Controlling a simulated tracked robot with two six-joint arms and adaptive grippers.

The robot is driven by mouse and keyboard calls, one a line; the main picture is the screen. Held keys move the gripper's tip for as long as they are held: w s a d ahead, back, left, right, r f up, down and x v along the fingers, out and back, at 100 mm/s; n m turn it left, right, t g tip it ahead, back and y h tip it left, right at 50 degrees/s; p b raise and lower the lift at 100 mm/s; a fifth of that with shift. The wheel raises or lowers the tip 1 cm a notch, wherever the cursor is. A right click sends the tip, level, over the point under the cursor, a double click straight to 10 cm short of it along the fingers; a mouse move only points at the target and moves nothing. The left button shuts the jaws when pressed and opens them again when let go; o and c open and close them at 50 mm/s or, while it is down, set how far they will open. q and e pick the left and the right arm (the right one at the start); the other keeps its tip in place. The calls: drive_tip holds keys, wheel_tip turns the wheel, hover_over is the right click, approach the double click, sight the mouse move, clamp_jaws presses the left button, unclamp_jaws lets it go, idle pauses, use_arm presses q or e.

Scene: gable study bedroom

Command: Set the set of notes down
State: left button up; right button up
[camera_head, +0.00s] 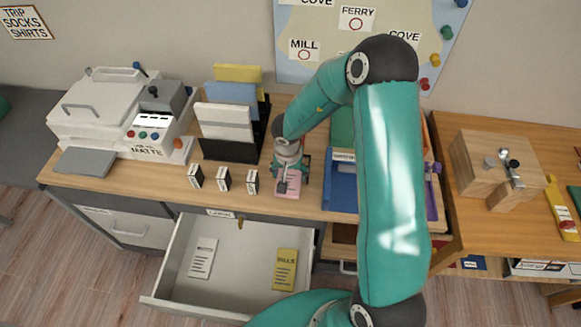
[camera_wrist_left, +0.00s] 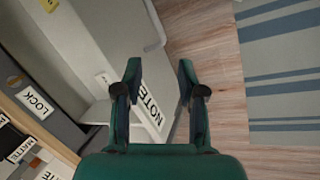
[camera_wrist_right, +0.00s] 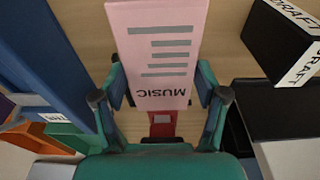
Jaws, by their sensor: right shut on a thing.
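The pink set of notes marked MUSIC (camera_head: 292,188) is at the desk's front edge, below my right gripper (camera_head: 286,177). In the right wrist view the pink notes (camera_wrist_right: 158,45) lie between the fingertips of my right gripper (camera_wrist_right: 160,88), which is shut on them. I cannot tell whether they touch the desk top. My left gripper (camera_wrist_left: 158,85) is open and empty in the left wrist view, with floor and grey furniture beyond it.
An open drawer (camera_head: 172,265) below holds white notes (camera_head: 202,258) and yellow notes (camera_head: 285,270). Small black-and-white blocks (camera_head: 223,180) stand left of the pink notes, a file rack (camera_head: 228,150) behind. A blue tray (camera_head: 342,190) lies to the right.

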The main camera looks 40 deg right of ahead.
sight(290, 174)
drive_tip(key=shift+w+d+f, duration=0.2)
drive_tip(key=shift+w+d, duration=0.2)
drive_tip(key=shift+d, duration=0.1)
drive_tip(key=shift+w+d+f, duration=0.2)
drive_tip(key=shift+w+d, duration=0.15)
drive_tip(key=shift+d, duration=0.1)
drive_tip(key=shift+f, duration=0.4)
drive_tip(key=o, duration=1.2)
wheel_tip(290, 174, up, 12)
drive_tip(key=s+a+p, duration=0.1)
drive_tip(key=p, duration=0.1)
drive_tip(key=shift+a+p, duration=0.25)
drive_tip(key=shift+p, duration=0.05)
